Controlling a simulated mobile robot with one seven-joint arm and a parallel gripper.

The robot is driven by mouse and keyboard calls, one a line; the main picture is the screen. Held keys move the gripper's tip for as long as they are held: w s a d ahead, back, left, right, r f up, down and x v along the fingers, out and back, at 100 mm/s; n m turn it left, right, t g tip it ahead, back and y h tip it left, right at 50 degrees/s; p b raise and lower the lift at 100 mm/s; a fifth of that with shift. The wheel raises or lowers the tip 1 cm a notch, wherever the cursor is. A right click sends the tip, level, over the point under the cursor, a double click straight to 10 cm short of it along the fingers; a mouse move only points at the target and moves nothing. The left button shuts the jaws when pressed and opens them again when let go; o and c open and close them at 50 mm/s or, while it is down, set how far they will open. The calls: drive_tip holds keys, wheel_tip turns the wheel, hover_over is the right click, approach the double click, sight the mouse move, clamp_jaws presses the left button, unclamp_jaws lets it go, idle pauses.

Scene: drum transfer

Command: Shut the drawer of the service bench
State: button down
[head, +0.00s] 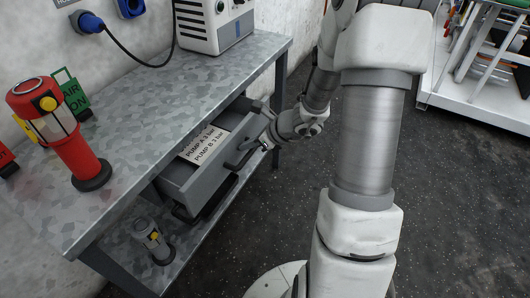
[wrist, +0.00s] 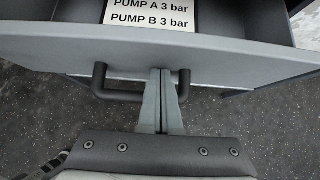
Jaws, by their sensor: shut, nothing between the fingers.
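The service bench (head: 150,88) has a speckled grey metal top. Its grey drawer (head: 197,190) stands pulled out below the top, with a white label reading PUMP A 3 bar, PUMP B 3 bar (head: 205,143) inside. The drawer front also shows in the wrist view (wrist: 220,57), with its dark bar handle (wrist: 118,96). My gripper (wrist: 164,72) is shut and empty, its fingertips at the drawer front by the right part of the handle. Whether they touch the front I cannot tell. In the head view my gripper (head: 264,147) is at the drawer's front right.
A red lantern-like device (head: 62,135) and a white unit (head: 213,25) with a blue-plugged cable stand on the bench top. A grey device (head: 153,242) stands on the lower shelf. A white cart (head: 475,98) is at the right. The dark floor between is clear.

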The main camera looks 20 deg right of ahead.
drive_tip(key=w+a, duration=0.1)
drive_tip(key=w, duration=0.1)
drive_tip(key=w+a, duration=0.4)
drive_tip(key=shift+w+a, duration=0.1)
drive_tip(key=shift+w, duration=0.2)
drive_tip(key=shift+w+a, duration=0.15)
drive_tip(key=shift+w, duration=0.05)
